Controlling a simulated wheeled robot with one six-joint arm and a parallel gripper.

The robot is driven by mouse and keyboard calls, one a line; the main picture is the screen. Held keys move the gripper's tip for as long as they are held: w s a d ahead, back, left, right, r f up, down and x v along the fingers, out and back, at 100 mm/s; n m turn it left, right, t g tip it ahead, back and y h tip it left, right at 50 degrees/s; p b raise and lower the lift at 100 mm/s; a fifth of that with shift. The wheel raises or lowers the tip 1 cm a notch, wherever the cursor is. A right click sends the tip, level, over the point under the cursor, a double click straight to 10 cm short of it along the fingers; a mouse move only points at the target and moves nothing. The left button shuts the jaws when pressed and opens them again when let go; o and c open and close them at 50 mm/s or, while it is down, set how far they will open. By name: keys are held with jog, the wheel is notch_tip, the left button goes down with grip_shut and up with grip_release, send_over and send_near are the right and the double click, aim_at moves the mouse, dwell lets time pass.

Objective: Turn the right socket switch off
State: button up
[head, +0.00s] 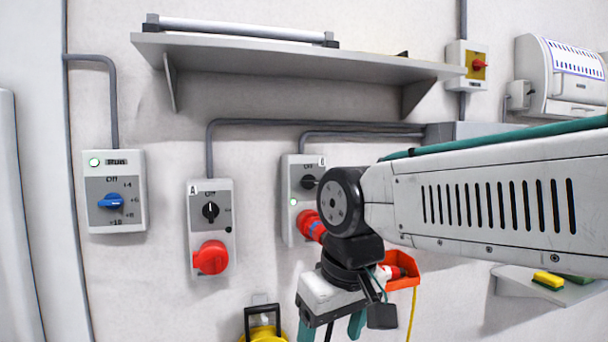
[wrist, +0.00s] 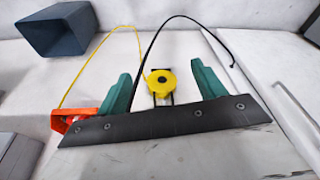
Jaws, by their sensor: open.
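The right socket (head: 290,215) is a grey wall box in the head view. It has a dark rotary switch (head: 308,181), a small green light on its left side and a red plug (head: 311,224) below. My arm hides part of its right side. The left socket (head: 211,272) has a black switch knob (head: 210,211) and a red round cover. My gripper (head: 332,328) hangs below and right of the right socket, pointing down. In the wrist view its teal fingers (wrist: 160,88) are spread apart with nothing between them.
A shelf (head: 290,59) juts out above the sockets. An orange holder (head: 404,272) and yellow cable are beside my gripper. A yellow reel (wrist: 161,82) shows beyond the fingers.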

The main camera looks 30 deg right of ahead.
jog(key=w+d+r+m+t, duration=0.1)
jog(key=w+d+r+t, duration=0.3)
jog(key=w+r, duration=0.75)
jog(key=m+t+h, duration=0.2)
send_near(311, 181)
jog(key=x, duration=0.6)
jog(key=shift+w+d+f, duration=0.1)
jog(key=shift+w, duration=0.35)
jog(key=shift+w+d+f, duration=0.15)
jog(key=shift+w+f, duration=0.25)
jog(key=shift+f, duration=0.05)
jog(key=c, duration=1)
